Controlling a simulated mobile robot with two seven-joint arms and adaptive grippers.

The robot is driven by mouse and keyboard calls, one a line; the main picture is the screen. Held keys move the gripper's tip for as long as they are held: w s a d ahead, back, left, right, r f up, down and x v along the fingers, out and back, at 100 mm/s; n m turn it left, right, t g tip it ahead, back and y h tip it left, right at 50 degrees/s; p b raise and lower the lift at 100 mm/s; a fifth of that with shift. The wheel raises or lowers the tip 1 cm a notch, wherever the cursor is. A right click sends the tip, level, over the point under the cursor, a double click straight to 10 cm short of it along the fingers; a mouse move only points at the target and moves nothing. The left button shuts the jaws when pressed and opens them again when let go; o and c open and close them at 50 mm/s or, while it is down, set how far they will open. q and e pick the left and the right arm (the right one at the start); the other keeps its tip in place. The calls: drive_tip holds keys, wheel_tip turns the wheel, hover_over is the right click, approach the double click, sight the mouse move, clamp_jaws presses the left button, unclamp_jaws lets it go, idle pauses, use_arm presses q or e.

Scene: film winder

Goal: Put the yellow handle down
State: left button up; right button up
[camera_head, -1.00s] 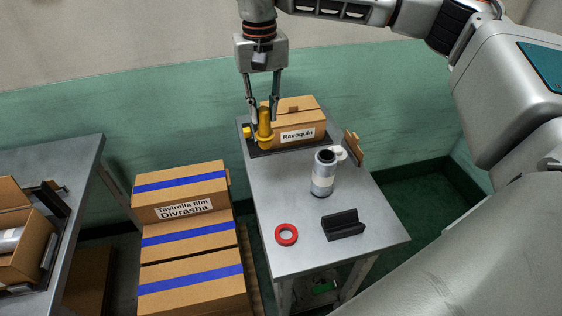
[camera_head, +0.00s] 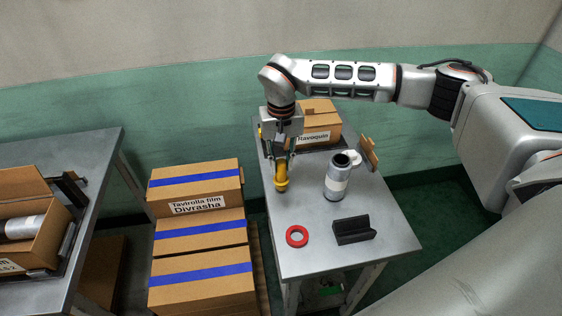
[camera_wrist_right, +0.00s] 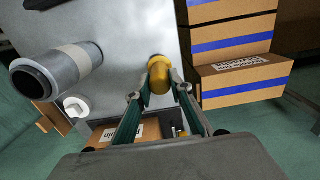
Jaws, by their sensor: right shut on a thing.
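The yellow handle (camera_head: 281,175) is upright above the left side of the grey table (camera_head: 300,262). My right gripper (camera_head: 281,158) is shut on its upper part. In the right wrist view the yellow handle (camera_wrist_right: 159,76) sits between the two fingertips of my right gripper (camera_wrist_right: 161,84). I cannot tell whether its lower end touches the table. My left gripper is not in view.
A grey film roll (camera_head: 337,177) stands right of the handle. A red ring (camera_head: 297,236) and a black holder (camera_head: 353,230) lie in front. The Ravoquin carton (camera_head: 318,123) is behind. Stacked cartons (camera_head: 195,205) stand left of the table. Bare tabletop surrounds the handle.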

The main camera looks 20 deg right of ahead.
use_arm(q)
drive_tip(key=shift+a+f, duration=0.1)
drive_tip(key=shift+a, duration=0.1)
use_arm(e)
drive_tip(key=shift+f, duration=0.2)
drive_tip(key=shift+f, duration=0.1)
drive_tip(key=o, duration=1)
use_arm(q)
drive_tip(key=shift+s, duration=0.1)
use_arm(e)
drive_tip(key=shift+o, duration=0.2)
wheel_tip(320, 180, up, 11)
drive_tip(key=shift+w+f+b, duration=0.1)
drive_tip(key=shift+b, duration=0.55)
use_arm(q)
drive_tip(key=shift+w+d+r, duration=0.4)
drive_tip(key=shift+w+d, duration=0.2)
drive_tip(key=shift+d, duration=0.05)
use_arm(e)
drive_tip(key=shift+r, duration=0.7)
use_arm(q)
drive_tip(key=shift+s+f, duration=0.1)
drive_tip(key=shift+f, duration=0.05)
